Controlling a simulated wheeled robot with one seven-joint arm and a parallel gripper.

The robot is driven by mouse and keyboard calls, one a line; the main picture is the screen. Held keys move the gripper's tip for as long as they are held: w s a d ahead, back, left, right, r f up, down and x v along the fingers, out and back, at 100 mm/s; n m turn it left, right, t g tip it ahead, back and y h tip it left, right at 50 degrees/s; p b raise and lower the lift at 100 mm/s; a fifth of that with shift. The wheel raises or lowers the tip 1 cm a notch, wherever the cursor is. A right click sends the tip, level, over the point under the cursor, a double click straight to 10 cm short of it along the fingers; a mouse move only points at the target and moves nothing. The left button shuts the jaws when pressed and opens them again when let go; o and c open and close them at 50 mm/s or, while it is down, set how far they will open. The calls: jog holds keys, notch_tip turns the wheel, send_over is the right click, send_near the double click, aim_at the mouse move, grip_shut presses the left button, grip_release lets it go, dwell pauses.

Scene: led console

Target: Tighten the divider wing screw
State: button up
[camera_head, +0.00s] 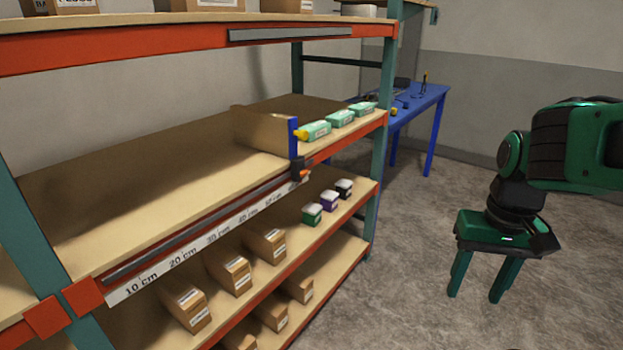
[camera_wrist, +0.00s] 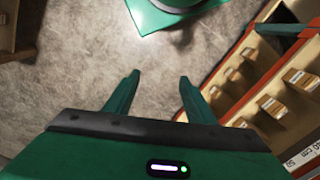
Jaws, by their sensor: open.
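The divider (camera_head: 262,130) is a tan upright panel with a blue front edge on the middle shelf (camera_head: 150,170). A black bracket (camera_head: 298,168) sits below that edge on the shelf's front rail. A small orange part (camera_head: 304,174) on the bracket looks like the wing screw, but it is too small to tell its shape or tightness. A small yellow piece (camera_head: 300,134) shows beside the blue edge. My green gripper (camera_head: 475,295) hangs over the floor to the right, well apart from the shelf. Its fingers are open and empty, also in the wrist view (camera_wrist: 160,77).
A scale strip (camera_head: 200,243) marked in cm runs along the shelf front. Green-white boxes (camera_head: 340,118) stand right of the divider. Several cartons (camera_head: 236,275) fill the lower shelves. A blue table (camera_head: 425,100) stands behind. The floor (camera_head: 400,230) between shelf and gripper is clear.

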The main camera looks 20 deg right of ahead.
jog(key=w+f+n, duration=0.2)
jog(key=w, duration=0.2)
jog(key=n+t+y, duration=1.1)
jog(key=t, duration=0.4)
send_near(307, 174)
jog(key=x, duration=0.7)
jog(key=shift+w+a+r, duration=0.1)
jog(key=shift+w+a, duration=0.2)
